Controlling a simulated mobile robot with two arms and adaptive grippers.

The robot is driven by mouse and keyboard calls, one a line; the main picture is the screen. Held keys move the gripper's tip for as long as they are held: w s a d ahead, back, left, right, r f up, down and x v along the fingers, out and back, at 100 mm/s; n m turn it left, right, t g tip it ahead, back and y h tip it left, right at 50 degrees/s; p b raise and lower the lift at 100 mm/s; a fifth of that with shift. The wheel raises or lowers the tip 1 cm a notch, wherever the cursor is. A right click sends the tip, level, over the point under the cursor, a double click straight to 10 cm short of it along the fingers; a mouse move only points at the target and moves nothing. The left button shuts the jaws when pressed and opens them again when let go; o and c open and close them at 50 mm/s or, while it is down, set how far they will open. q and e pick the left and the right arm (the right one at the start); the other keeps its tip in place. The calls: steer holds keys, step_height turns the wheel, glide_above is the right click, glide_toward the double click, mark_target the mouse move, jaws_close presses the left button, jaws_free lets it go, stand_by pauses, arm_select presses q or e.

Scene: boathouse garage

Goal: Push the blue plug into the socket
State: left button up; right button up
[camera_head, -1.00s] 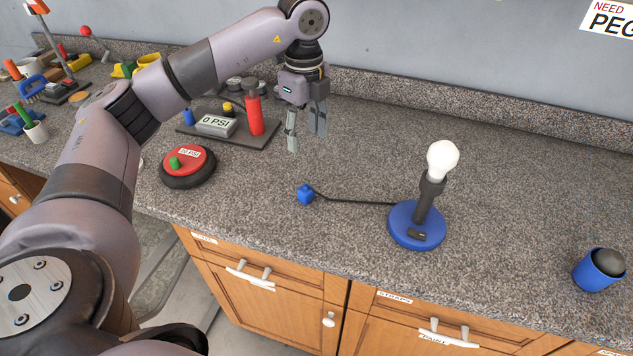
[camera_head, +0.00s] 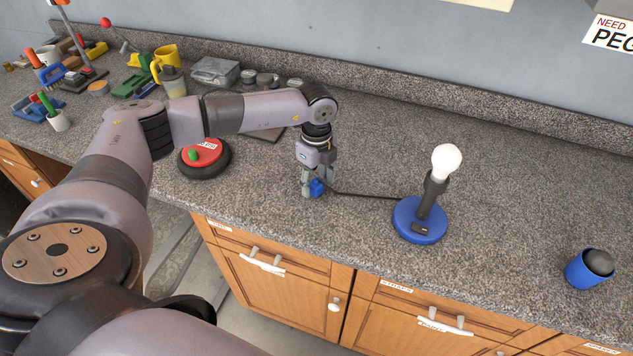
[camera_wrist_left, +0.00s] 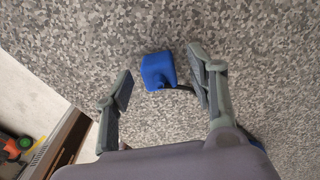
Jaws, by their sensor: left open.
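The blue plug (camera_head: 317,187) lies on the granite counter, joined by a black cord to the lamp with a blue base (camera_head: 419,221) and a white bulb. My left gripper (camera_head: 316,188) is open and low over the counter at the plug. In the left wrist view the plug (camera_wrist_left: 158,70) shows between the two open fingers (camera_wrist_left: 158,84), nearer the right one and a little beyond the tips. I cannot tell whether a finger touches it. No socket is clearly visible in these frames. My right gripper is not in view.
A red and black round device (camera_head: 205,157) stands left of my gripper. A blue cup with a dark ball (camera_head: 590,268) is at the far right. Mugs and tools crowd the back left.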

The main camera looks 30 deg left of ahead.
mark_target(317, 182)
arm_select(q)
steer(key=shift+f, duration=0.65)
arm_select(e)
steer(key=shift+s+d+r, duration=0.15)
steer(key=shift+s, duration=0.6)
arm_select(q)
steer(key=shift+c, duration=0.4)
steer(key=c, duration=0.4)
jaws_close()
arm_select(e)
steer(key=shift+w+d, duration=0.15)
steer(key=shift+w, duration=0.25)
arm_select(q)
steer(key=shift+r, duration=0.1)
step_height(317, 182, up, 20)
steer(key=b, duration=0.4)
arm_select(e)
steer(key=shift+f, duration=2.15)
